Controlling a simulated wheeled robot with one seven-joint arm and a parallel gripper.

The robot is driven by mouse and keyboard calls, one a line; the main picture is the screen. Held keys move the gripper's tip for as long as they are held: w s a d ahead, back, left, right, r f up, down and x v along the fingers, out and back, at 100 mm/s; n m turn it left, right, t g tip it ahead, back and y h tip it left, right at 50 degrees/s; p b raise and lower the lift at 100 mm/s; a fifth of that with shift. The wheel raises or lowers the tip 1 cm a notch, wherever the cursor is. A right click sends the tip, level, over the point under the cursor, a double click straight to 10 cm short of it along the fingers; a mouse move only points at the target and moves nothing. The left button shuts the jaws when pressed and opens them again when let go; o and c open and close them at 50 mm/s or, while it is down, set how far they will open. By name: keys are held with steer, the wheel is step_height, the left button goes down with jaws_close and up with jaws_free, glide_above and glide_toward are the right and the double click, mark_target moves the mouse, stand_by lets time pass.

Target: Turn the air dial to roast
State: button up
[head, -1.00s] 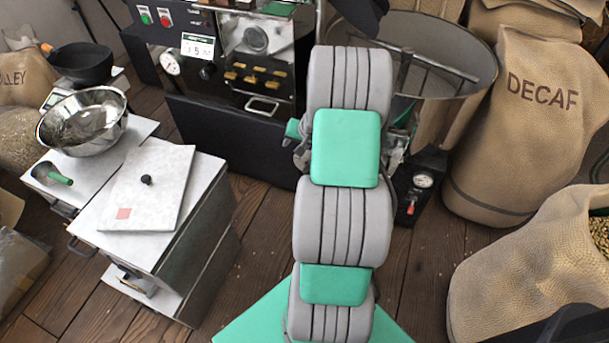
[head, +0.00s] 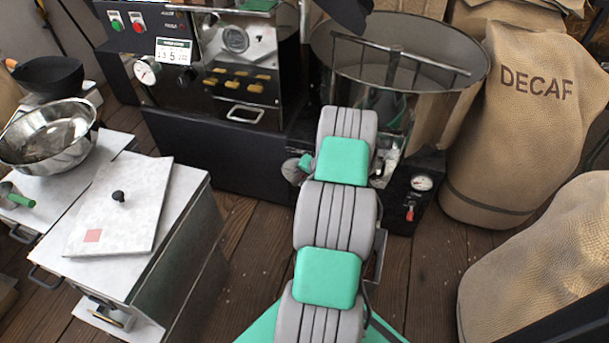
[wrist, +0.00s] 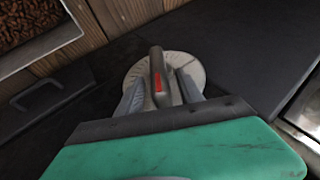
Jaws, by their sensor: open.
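The air dial shows in the wrist view as a pale round plate (wrist: 195,68) with marks near its rim. Its raised grey knob (wrist: 156,62) carries a red mark and points up in the picture. My gripper (wrist: 160,85) is open, with one finger on each side of the knob. I cannot tell whether either finger touches it. The fingers and knob cover part of the plate.
The dark roaster front (head: 215,145) stands behind my arm, with a large round drum (head: 405,50) to its right. A steel cabinet with a lid (head: 120,210) and a metal bowl (head: 45,135) are at left. Burlap sacks (head: 510,140) stand at right. Wooden floor shows between.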

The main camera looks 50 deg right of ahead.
steer(key=shift+c, duration=0.3)
jaws_close()
stand_by(1.0)
